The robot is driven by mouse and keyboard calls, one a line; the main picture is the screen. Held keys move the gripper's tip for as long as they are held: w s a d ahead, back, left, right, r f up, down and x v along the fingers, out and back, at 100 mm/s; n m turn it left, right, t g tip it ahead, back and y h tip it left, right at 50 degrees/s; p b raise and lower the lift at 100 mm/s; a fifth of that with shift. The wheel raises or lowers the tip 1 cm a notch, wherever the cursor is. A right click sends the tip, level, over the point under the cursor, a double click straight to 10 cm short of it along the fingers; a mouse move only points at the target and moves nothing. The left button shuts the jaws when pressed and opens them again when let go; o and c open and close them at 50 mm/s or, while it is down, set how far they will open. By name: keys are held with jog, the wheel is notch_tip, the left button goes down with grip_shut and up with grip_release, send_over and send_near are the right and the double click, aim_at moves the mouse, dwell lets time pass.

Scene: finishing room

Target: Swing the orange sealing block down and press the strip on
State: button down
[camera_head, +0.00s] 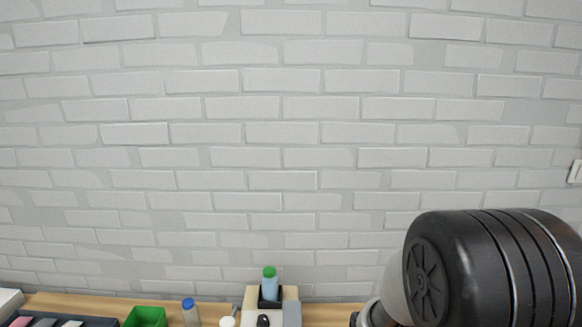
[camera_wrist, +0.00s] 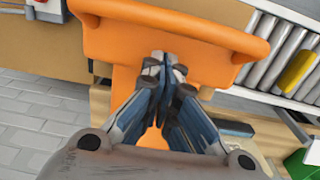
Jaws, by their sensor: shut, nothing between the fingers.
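My gripper (camera_wrist: 165,70) is shut and empty in the wrist view, its dark fingertips together. A large orange body (camera_wrist: 205,55) with a rounded bar along its far edge fills the space beyond the fingertips. I cannot tell whether it is the sealing block or touches the fingers. In the head view no orange block shows. A pale stand (camera_head: 250,302) at the bottom centre carries a blue bottle (camera_head: 269,285) with a green cap in a black holder. The strip cannot be made out. My gripper is outside the head view.
On the wooden table (camera_head: 335,314) are a green bin (camera_head: 147,317), a blue-capped bottle (camera_head: 191,313) and a dark tray (camera_head: 40,321). A brick wall stands behind. The wrist view shows a roller conveyor (camera_wrist: 268,48) with a yellow item (camera_wrist: 296,71), and tiled floor (camera_wrist: 40,125) at left.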

jog(key=shift+r+p, duration=2.4)
jog(key=shift+r, duration=0.85)
jog(key=s+r+t+b, duration=0.2)
jog(key=s+r+b, duration=0.15)
jog(key=r, duration=0.75)
jog(key=s+r+t+b, duration=0.2)
jog(key=s+r, duration=0.4)
jog(key=s, duration=0.5)
jog(key=shift+s+t+b, duration=0.3)
jog(key=shift+b, duration=0.05)
jog(key=c, duration=2.3)
grip_release()
